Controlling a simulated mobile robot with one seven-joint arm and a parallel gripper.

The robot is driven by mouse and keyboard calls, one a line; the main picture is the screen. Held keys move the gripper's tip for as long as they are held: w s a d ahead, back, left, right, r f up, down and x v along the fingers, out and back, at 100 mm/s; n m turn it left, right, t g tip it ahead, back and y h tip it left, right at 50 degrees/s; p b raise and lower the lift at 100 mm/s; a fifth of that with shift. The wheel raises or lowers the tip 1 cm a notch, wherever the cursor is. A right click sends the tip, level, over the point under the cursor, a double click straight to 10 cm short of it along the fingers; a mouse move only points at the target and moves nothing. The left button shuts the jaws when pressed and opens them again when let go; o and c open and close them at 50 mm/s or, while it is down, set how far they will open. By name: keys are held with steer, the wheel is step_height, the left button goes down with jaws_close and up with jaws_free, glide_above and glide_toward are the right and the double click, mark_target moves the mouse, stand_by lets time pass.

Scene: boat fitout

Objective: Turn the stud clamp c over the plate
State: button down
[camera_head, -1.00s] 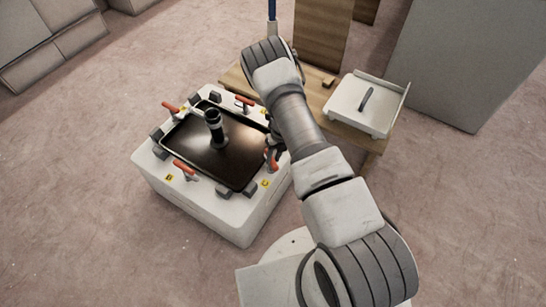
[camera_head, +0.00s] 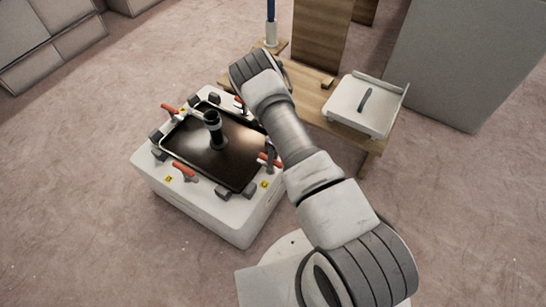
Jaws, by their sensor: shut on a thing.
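The black rectangular plate (camera_head: 190,150) lies on top of the white box (camera_head: 225,225), with a dark upright cylinder (camera_head: 213,128) standing on it. The stud clamp c (camera_head: 268,159), with a red-orange handle, is at the plate's right edge, near a yellow label (camera_head: 264,184). My gripper (camera_head: 273,150) is at this clamp, shut on its handle; my forearm hides most of the gripper and part of the clamp. The handle lies roughly level, one end towards the plate's edge.
Other red-handled clamps stand around the plate, at the front (camera_head: 184,171), back left (camera_head: 168,109) and back (camera_head: 239,101). Dark blocks line the plate's edges. A wooden bench (camera_head: 312,107) with a white tray (camera_head: 350,108) stands at the right. The floor at left is clear.

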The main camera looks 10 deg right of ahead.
steer(key=shift+a, duration=0.2)
steer(key=c, duration=0.7)
jaws_free()
steer(key=shift+d, duration=0.15)
steer(key=shift+o, duration=0.2)
step_height(320, 180, up, 17)
steer(key=w+d+p, duration=0.2)
steer(key=p, duration=0.3)
steer(key=shift+w+d, duration=0.15)
steer(key=shift+w, duration=0.05)
steer(key=shift+r, duration=0.1)
